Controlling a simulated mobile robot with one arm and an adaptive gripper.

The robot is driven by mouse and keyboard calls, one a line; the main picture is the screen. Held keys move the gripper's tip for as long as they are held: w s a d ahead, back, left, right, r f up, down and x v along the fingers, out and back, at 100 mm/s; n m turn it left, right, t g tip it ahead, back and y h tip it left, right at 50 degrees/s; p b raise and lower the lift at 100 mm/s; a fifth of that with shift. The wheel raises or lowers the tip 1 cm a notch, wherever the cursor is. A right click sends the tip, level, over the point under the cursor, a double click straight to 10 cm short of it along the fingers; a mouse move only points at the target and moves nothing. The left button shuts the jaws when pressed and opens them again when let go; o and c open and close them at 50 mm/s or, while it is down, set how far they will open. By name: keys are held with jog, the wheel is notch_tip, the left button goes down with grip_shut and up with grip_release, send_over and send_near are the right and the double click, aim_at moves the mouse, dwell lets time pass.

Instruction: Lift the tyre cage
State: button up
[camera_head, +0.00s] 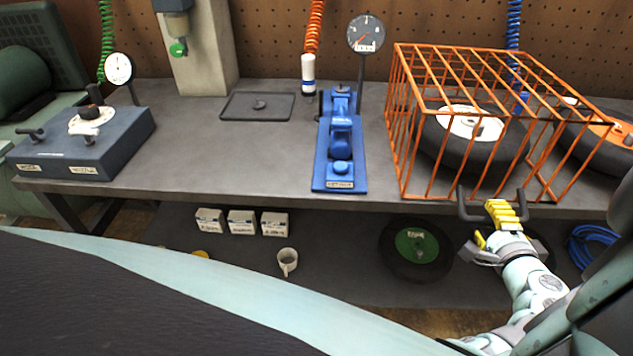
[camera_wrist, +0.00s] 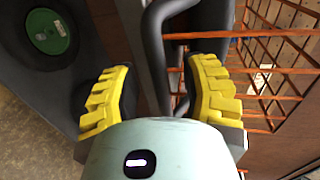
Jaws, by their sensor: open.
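The orange wire tyre cage (camera_head: 400,125) stands on the right part of the bench, over a dark tyre with a white hub (camera_head: 470,122). A dark U-shaped handle (camera_head: 523,200) sticks out low at the cage's front. My gripper (camera_head: 497,218) is at that handle, just off the bench's front edge. In the wrist view, my gripper's yellow ribbed fingers (camera_wrist: 160,88) are apart, with the dark handle bar (camera_wrist: 155,50) between them. Orange cage bars (camera_wrist: 280,70) show behind the right finger. Whether a finger touches the handle cannot be told.
The grey bench (camera_head: 230,165) also bears a blue tool (camera_head: 340,160), a black tray (camera_head: 257,106) and a dark block with a dial (camera_head: 85,145). An uncaged tyre (camera_head: 590,140) lies to the right. Below are a green-hubbed tyre (camera_head: 416,247), white boxes (camera_head: 241,223) and a mug (camera_head: 287,261).

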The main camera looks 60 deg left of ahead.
jog(key=shift+w+a, duration=0.1)
jog(key=shift+a, duration=0.3)
jog(key=shift+d, duration=0.1)
grip_shut()
dwell(0.3)
